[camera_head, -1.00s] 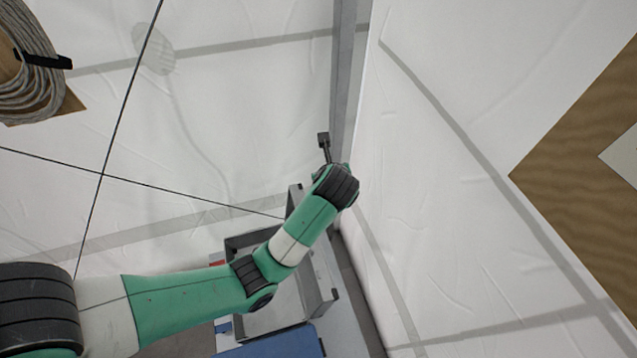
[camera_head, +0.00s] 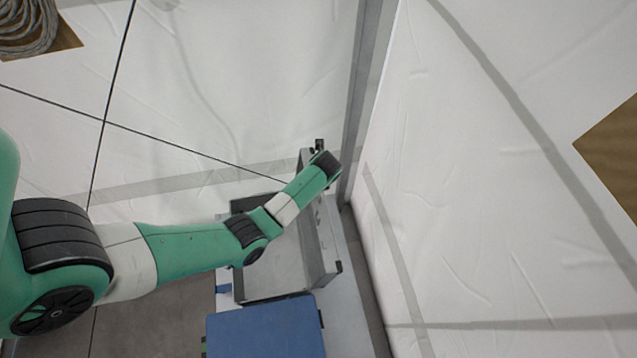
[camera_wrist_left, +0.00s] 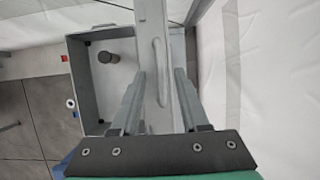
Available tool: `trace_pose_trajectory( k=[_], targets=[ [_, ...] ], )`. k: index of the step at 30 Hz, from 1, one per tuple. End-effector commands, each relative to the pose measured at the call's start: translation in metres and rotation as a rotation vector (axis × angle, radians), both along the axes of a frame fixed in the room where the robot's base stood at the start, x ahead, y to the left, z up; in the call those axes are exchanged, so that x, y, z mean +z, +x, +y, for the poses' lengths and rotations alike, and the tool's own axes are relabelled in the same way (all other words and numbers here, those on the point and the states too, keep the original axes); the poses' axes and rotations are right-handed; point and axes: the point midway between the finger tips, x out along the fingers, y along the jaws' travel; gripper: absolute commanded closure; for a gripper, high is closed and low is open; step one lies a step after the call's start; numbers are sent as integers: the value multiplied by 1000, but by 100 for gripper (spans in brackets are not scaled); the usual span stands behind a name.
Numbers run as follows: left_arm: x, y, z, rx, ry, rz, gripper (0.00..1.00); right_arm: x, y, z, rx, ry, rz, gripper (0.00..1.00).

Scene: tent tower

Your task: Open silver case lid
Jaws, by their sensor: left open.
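The silver case (camera_head: 262,300) stands at the lower middle of the head view. Its lid (camera_head: 318,240) is raised on the right side, so the inside is exposed. In the left wrist view the open case (camera_wrist_left: 88,95) is at the left, and the lid (camera_wrist_left: 150,25) stands edge-on in the middle. My left gripper (camera_head: 319,146) is at the far end of the lid, mostly hidden behind my arm. In the left wrist view my left gripper (camera_wrist_left: 160,75) is open, with one finger on each side of the lid. Contact cannot be told. My right gripper is not in view.
A dark cylindrical item (camera_wrist_left: 107,57) is inside the case. A blue box (camera_head: 265,330) sits in front of the case. A grey post (camera_head: 362,100) and the white tent wall (camera_head: 480,200) rise close to the right of the lid. Coiled rope (camera_head: 28,28) is at the upper left.

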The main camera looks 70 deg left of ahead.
Motion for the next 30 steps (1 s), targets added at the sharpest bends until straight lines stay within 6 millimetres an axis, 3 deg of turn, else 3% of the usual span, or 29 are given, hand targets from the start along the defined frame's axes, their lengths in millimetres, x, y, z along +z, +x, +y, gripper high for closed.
trace_pose_trajectory(
  k=[4,12,20,30],
  targets=[
    [-14,1,5,1,-1,1,55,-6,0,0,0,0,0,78],
    [-14,1,6,1,1,-1,55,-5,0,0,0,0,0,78],
    [-14,1,6,0,0,0,100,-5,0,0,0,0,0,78],
    [-14,1,6,0,0,0,100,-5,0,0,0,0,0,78]
  ],
)
